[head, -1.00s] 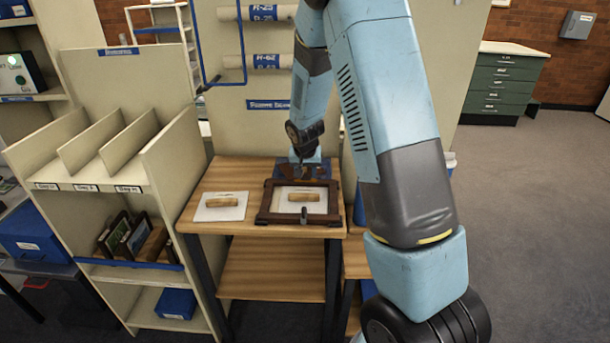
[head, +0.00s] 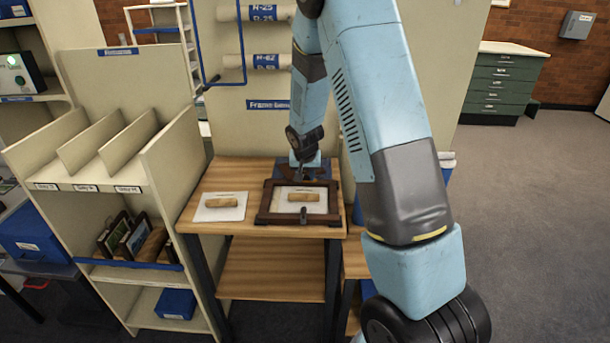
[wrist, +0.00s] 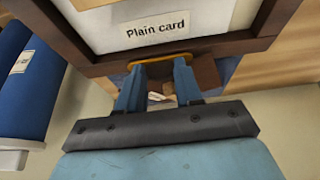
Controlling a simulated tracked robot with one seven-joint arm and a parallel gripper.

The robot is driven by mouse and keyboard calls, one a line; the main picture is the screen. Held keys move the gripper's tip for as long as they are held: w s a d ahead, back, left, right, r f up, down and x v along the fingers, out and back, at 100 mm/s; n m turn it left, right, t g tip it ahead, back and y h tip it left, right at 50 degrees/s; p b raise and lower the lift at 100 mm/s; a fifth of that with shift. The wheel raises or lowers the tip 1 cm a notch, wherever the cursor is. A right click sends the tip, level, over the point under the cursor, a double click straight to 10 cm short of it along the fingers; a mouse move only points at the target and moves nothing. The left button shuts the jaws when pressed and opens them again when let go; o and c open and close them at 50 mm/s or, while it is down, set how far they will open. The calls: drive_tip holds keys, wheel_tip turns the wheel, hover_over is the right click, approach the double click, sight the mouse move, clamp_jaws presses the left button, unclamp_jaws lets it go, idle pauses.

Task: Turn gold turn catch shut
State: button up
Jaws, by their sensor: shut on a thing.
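The gold turn catch (wrist: 160,60) shows in the wrist view, at the edge of the dark brown wooden frame (wrist: 88,56). My gripper (wrist: 158,70) has its two blue fingers on either side of the catch and is shut on it. In the head view my gripper (head: 301,170) is at the far side of the frame (head: 262,216), which lies flat on the wooden bench. The frame holds a pale backing with a label reading "Plain card" (wrist: 160,27). The catch is too small to make out in the head view.
A white card with a tan block (head: 221,202) lies left of the frame on the bench (head: 200,185). A small dark knob (head: 303,211) sits at the frame's near edge. A cream shelf unit (head: 165,170) stands close at left; open floor is at right.

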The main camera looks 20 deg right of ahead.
drive_tip(key=shift+d+n, duration=0.1)
drive_tip(key=shift+n, duration=0.2)
drive_tip(key=shift+d+n+y, duration=0.15)
drive_tip(key=shift+n+y, duration=0.3)
drive_tip(key=shift+n, duration=0.6)
drive_tip(key=shift+d+n+y, duration=0.1)
drive_tip(key=shift+n+y, duration=0.35)
drive_tip(key=shift+n, duration=0.6)
drive_tip(key=shift+d+n+y, duration=0.1)
drive_tip(key=shift+n+y, duration=0.6)
drive_tip(key=shift+n, duration=1)
drive_tip(key=shift+n+g, duration=0.3)
drive_tip(key=shift+n, duration=0.2)
drive_tip(key=o, duration=0.7)
drive_tip(key=shift+o, duration=0.2)
drive_tip(key=shift+r, duration=0.1)
